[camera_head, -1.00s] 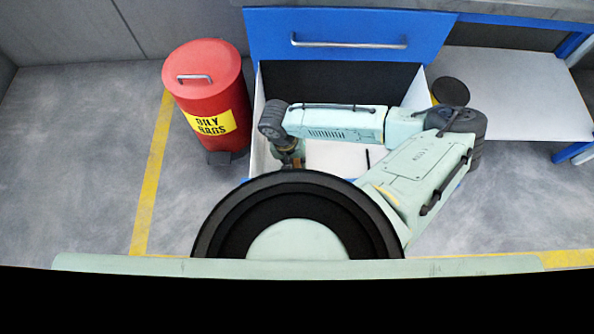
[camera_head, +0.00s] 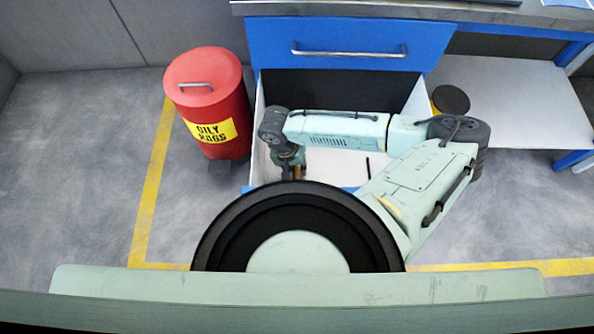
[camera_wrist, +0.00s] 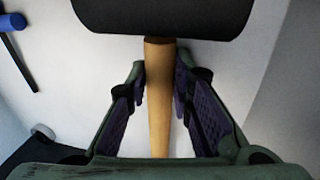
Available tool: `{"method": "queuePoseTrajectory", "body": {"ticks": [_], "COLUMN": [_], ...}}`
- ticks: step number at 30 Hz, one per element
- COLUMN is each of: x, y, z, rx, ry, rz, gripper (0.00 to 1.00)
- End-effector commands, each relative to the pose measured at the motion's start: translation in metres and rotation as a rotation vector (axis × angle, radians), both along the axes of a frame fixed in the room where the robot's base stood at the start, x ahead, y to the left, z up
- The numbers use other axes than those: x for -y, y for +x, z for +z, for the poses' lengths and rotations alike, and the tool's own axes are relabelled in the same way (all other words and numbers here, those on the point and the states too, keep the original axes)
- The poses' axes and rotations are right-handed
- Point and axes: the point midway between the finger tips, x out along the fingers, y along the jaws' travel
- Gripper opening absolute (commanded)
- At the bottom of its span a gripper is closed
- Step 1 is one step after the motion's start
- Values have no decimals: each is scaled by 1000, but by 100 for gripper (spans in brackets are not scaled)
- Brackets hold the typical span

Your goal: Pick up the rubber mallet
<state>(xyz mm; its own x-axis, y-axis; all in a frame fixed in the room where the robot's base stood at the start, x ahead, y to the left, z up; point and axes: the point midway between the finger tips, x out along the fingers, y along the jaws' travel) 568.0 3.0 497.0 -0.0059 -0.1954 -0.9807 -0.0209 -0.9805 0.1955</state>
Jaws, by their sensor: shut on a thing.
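The rubber mallet shows in the wrist view with a black head (camera_wrist: 163,14) at the top and a light wooden handle (camera_wrist: 159,105) running down the middle. My gripper (camera_wrist: 160,75) is shut on the handle just below the head, with a purple-padded finger on each side. In the head view my gripper (camera_head: 290,160) is low inside the open drawer, at its left side. A bit of brown handle (camera_head: 299,172) shows beside it. The mallet's head is hidden there by my arm. I cannot tell whether the mallet touches the drawer floor.
The white drawer (camera_head: 333,160) stands open under a blue drawer front (camera_head: 349,47). A blue tool with a dark shaft (camera_wrist: 13,22) lies left of the mallet. A red oily-rags bin (camera_head: 207,100) stands left of the drawer. A white shelf (camera_head: 520,100) is at right.

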Motion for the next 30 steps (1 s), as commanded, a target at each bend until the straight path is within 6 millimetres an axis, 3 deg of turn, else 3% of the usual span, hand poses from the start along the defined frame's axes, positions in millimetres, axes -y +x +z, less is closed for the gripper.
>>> {"method": "queuePoseTrajectory", "body": {"ticks": [5,18,24,30], "x": [0,0,0,0], "y": [1,1,1,0], "z": [27,134,162,171], "rx": [4,5,3,3], "ry": [2,2,1,0], "rz": [0,2,1,1], "gripper": [0,0,0,0]}}
